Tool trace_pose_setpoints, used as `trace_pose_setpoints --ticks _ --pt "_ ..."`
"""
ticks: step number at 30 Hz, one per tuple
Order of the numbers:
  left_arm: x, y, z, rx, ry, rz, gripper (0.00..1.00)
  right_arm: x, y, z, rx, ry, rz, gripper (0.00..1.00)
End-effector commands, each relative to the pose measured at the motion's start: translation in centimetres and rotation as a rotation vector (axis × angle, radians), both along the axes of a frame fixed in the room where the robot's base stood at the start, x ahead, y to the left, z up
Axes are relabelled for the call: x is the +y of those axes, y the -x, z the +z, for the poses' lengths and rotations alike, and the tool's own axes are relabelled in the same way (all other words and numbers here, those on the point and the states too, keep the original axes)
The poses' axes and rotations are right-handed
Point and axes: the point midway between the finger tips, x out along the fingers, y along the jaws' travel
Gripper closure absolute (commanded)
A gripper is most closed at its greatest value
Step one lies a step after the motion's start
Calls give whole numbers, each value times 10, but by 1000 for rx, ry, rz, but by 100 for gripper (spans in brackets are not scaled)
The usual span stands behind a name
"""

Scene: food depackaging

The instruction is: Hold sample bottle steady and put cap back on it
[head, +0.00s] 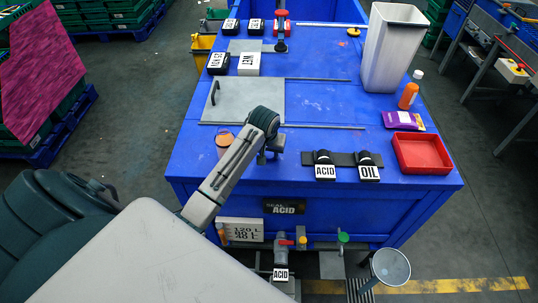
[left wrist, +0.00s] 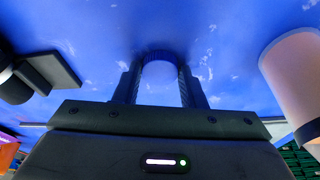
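An orange bottle (head: 408,96) with a white top (head: 418,75) stands at the right of the blue table, beside the tall white bin. A pale cylinder (left wrist: 295,75) at the right edge of the left wrist view looks like the same container. My left gripper (head: 268,157) points down over the table, between the container and the ACID block.
The ACID (head: 325,172) and OIL (head: 370,173) blocks sit right of my left gripper, with a red tray (head: 422,155) beyond. A grey plate with a handle (head: 245,101) lies behind. The tall white bin (head: 393,48) is at the back right. The table middle is clear.

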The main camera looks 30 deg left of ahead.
Motion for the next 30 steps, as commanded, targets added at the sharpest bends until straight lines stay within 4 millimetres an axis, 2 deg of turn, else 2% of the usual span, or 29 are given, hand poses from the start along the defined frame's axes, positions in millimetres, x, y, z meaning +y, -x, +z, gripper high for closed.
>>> trace_pose_setpoints --ticks 3,17,25,30 --pt "0 0 0 0 0 0 85 1 0 0 0 -1 -1 64" --pt "0 0 3 -1 0 0 86 5 0 -4 0 -5 -1 64" --pt "1 -1 31 -6 -3 -1 86 5 0 -26 0 -5 -1 64" --pt "-26 26 33 -2 3 -2 86 3 0 -40 0 -3 -1 64"
